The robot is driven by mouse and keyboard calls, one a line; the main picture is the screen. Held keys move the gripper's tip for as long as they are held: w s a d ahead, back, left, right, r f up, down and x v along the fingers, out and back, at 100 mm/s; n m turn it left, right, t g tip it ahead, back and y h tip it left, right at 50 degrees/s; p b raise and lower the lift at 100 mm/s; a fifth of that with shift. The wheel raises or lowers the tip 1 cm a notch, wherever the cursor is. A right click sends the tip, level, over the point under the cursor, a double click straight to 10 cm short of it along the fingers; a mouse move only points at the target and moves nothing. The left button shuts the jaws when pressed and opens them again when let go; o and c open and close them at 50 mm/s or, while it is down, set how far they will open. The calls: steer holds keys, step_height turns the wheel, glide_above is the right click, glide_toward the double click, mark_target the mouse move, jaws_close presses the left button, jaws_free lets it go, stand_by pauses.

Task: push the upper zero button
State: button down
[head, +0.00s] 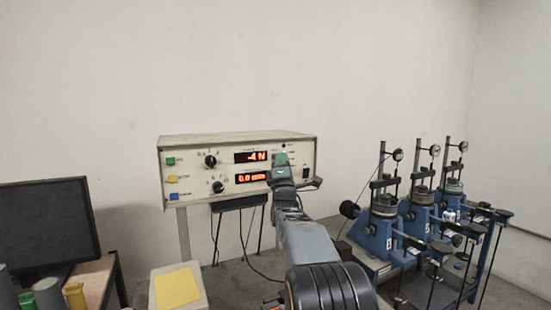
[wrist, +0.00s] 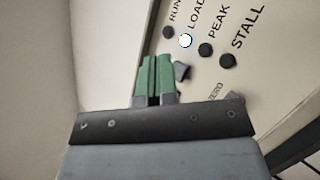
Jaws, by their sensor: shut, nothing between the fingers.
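The beige instrument box (head: 190,152) carries an upper red display (head: 252,157) and a lower one (head: 251,178). My gripper (head: 281,159) is shut and empty, its green fingertips in front of the panel just right of the upper display. In the wrist view the green fingers (wrist: 154,62) are together, close to the panel; touching or apart cannot be told. A small dark grey control (wrist: 182,71) stands just right of the tips. I cannot make out for certain which part is the upper zero button; my gripper hides some of the panel.
Indicator dots labelled RUN, LOAD, PEAK and STALL run across the panel, with the LOAD dot (wrist: 185,41) white. Two black knobs, the upper one (head: 210,161), sit left of the displays. Blue machines (head: 380,235) stand right; a monitor (head: 45,225) stands left.

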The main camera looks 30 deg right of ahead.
steer(key=shift+w, duration=0.3)
steer(key=shift+w, duration=0.3)
stand_by(0.7)
steer(key=shift+s+f+b, duration=0.1)
steer(key=shift+s+b, duration=0.05)
steer(key=shift+b, duration=0.25)
steer(key=shift+s+b, duration=0.6)
steer(key=shift+b, duration=0.1)
steer(key=s+b, duration=0.5)
steer(key=shift+a, duration=0.4)
